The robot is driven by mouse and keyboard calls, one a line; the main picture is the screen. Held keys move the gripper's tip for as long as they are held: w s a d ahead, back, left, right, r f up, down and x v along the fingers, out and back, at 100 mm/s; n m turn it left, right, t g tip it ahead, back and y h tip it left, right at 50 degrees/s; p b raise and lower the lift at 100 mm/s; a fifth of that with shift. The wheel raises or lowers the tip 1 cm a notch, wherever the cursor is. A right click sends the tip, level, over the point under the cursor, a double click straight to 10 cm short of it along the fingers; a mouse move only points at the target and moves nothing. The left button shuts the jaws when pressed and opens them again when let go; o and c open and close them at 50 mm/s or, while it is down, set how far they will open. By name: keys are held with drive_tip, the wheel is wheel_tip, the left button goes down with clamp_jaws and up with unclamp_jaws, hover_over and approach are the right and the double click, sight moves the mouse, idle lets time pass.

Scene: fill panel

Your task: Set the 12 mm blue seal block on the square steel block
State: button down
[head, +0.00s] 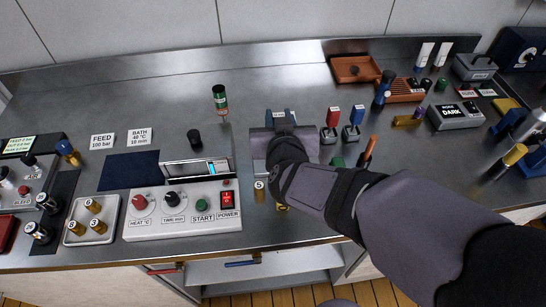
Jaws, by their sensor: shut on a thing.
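My gripper (282,122) is at the middle of the bench, seen from behind, and my arm and wrist cover much of it. It is shut on a small blue block with a pale label, taken to be the blue seal block (272,115); only its top part shows at the fingertips.
A red block (333,115) and another blue block (356,115) stand just right of my gripper. A control box (182,221) with an open-lidded bath is at left. An orange-handled tool (369,150) stands close to my forearm. Bare bench lies behind my gripper.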

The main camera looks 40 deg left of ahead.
drive_tip(key=shift+s+a+f+n+g+y, duration=0.3)
drive_tip(key=shift+s+f+n+y, duration=0.1)
drive_tip(key=shift+s+f, duration=0.35)
drive_tip(key=shift+f, duration=5)
drive_tip(key=shift+f+b, duration=0.15)
drive_tip(key=shift+b, duration=0.15)
drive_tip(key=c, duration=1.5)
unclamp_jaws()
drive_tip(key=shift+o, duration=0.2)
